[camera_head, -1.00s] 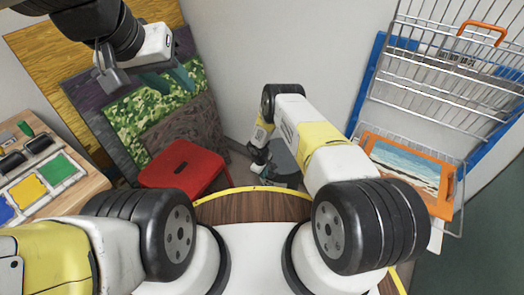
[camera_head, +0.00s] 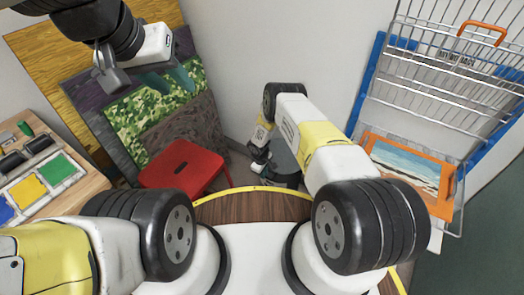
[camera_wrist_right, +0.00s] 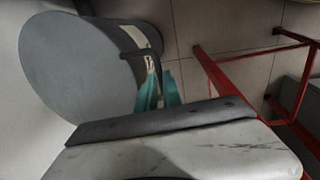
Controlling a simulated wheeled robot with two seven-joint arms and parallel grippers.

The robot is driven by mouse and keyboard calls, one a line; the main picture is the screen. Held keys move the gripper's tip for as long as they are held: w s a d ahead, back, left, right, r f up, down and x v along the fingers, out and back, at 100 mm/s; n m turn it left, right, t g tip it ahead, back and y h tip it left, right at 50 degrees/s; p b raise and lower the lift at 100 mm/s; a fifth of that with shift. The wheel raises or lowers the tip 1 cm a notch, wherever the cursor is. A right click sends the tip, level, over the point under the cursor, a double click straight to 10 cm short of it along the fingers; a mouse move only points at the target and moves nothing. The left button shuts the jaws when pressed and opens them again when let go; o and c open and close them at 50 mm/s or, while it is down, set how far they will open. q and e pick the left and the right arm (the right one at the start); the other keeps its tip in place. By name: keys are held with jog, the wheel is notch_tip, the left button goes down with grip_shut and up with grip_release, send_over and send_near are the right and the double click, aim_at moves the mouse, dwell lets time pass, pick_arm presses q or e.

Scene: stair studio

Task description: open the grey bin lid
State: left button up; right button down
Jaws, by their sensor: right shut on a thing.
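The grey bin (camera_head: 284,166) stands on the floor at the far end of my right arm, partly hidden behind that arm in the head view. Its round grey lid (camera_wrist_right: 75,65) fills the left of the right wrist view. A dark bent handle (camera_wrist_right: 131,50) sits at the lid's edge. My right gripper (camera_wrist_right: 160,88) has its teal fingertips at this handle and is shut on it; the exact contact is partly hidden. In the head view my right gripper's fingertips are hard to make out. My left gripper (camera_head: 168,80) is up at the left, open and empty, its teal fingers apart.
A red stool (camera_head: 182,165) stands left of the bin; its red legs (camera_wrist_right: 225,80) show close by in the wrist view. Leaning panels (camera_head: 150,110) are behind it. A wire rack (camera_head: 445,80) with an orange-framed picture (camera_head: 410,170) stands at the right.

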jog(key=w+d+r+g, duration=0.1)
jog(key=w+d+r, duration=0.1)
jog(key=r, duration=0.6)
jog(key=w+d+r+g+y, duration=0.1)
jog(key=w+d+r, duration=0.2)
jog(key=r, duration=0.6)
jog(key=shift+w+r+y, duration=0.15)
jog(key=shift+w+y, duration=0.15)
jog(key=shift+w, duration=0.45)
jog(key=c, duration=1.5)
grip_release()
jog(key=shift+d, duration=0.1)
jog(key=shift+s, duration=0.1)
jog(key=shift+a, duration=0.25)
notch_tip(320, 180, up, 8)
jog(key=shift+w+d+f, duration=0.2)
jog(key=shift+d+f, duration=0.05)
